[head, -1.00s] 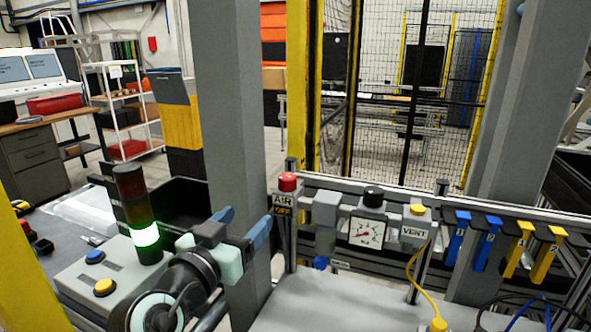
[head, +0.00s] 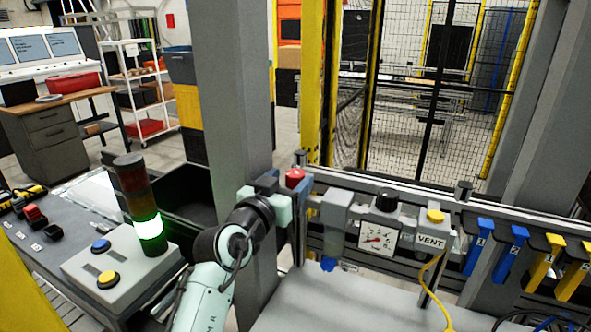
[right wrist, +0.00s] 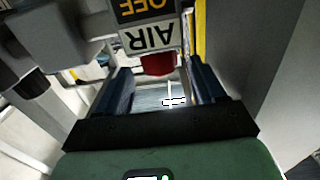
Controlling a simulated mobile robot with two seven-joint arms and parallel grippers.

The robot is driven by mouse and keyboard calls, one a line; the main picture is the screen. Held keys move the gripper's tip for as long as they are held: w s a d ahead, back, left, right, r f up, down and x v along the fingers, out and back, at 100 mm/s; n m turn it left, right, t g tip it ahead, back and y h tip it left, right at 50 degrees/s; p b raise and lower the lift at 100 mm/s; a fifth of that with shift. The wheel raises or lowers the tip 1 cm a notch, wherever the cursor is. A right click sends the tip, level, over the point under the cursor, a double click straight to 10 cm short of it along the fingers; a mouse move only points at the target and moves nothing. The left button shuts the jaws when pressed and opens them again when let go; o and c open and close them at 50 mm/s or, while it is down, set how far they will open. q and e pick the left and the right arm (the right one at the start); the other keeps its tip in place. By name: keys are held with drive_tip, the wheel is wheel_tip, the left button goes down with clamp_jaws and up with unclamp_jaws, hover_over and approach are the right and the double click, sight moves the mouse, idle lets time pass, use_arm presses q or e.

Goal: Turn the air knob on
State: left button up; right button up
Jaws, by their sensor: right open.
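The red air knob (head: 295,177) sits atop its post at the left end of the grey valve row. In the right wrist view the red knob (right wrist: 158,65) shows below an upside-down sign (right wrist: 150,25) reading AIR and OFF. My right gripper (head: 284,193) is at the knob, its dark blue fingers open. In the right wrist view the knob appears between the fingertips (right wrist: 165,78), with gaps on both sides; I cannot tell whether either touches. The gripper hides the air sign in the head view. My left gripper is not in view.
Right of the knob are a pressure gauge (head: 377,239) with a black knob and a VENT block (head: 431,241) with a yellow button. Blue and yellow tags hang further right. A thick grey post (head: 232,110) stands close behind my right arm. A lit stack light (head: 148,228) stands left.

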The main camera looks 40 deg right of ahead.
sight(291, 179)
drive_tip(key=shift+p+x, duration=0.35)
drive_tip(key=shift+x, duration=1.5)
